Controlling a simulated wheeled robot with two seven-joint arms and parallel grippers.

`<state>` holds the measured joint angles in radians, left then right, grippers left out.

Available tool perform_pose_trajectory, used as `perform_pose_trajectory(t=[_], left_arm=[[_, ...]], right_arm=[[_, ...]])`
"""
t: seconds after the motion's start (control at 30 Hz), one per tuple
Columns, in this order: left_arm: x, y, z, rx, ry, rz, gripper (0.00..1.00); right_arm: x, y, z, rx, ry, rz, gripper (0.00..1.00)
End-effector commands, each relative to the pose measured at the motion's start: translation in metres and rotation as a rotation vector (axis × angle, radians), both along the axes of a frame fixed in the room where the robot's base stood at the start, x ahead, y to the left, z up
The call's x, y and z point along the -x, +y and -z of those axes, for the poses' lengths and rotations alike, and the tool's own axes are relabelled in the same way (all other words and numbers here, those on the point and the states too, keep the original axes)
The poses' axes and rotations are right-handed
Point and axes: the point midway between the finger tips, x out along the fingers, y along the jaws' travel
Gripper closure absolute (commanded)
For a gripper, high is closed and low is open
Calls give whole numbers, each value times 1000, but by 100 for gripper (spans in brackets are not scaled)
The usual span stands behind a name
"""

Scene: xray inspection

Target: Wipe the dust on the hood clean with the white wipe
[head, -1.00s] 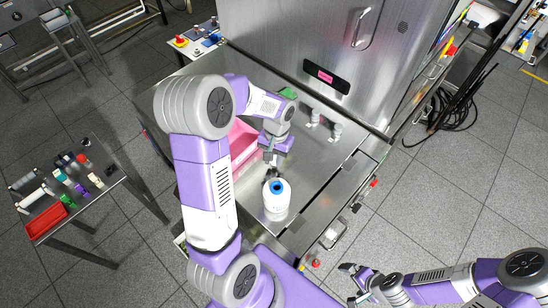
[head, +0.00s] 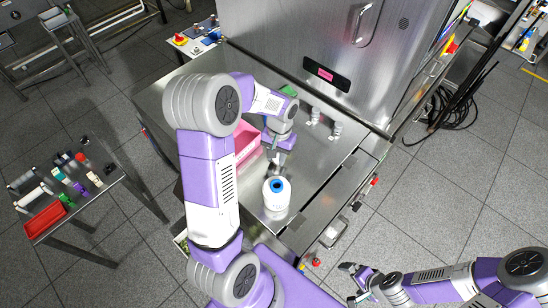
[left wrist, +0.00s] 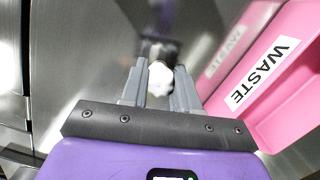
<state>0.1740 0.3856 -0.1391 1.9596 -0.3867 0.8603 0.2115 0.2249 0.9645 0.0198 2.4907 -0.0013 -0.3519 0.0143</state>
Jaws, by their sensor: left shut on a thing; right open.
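My left gripper (head: 277,167) is low over the steel worktop, just behind a white tub with a blue top (head: 276,194). In the left wrist view its fingers (left wrist: 160,88) are shut on the white wipe (left wrist: 161,77), a crumpled lump between the tips. The wipe cannot be made out in the head view. The hood, seemingly the big steel cabinet (head: 290,45), stands behind the worktop. I cannot make out dust on it. My right gripper (head: 352,282) is open and empty over the floor at the lower right.
A pink waste bin (head: 246,142) is left of my left gripper; its WASTE label shows in the left wrist view (left wrist: 263,75). Small grey fittings (head: 336,130) stand on the worktop to the right. A side table with a red tray (head: 45,222) is at the left.

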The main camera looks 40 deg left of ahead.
Motion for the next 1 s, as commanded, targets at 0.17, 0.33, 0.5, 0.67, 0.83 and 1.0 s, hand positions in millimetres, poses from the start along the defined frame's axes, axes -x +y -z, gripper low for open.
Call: perform_pose_trajectory(t=[0.17,0.33,0.5,0.67,0.83,1.0], left_arm=[[-16,-2,-2,-1,-1,2,100],[-23,-2,-2,0,0,1,100],[-31,-3,-1,0,0,1,100],[-46,-5,0,0,-1,2,100],[-58,-5,1,0,-1,2,100],[-62,-6,0,0,-1,2,100]], right_arm=[[0,0,-5,0,0,0,0],[0,0,-6,0,0,0,0],[0,0,-7,0,0,0,0],[0,0,-10,0,0,0,0],[0,0,-12,0,0,0,0],[0,0,-14,0,0,0,0]])
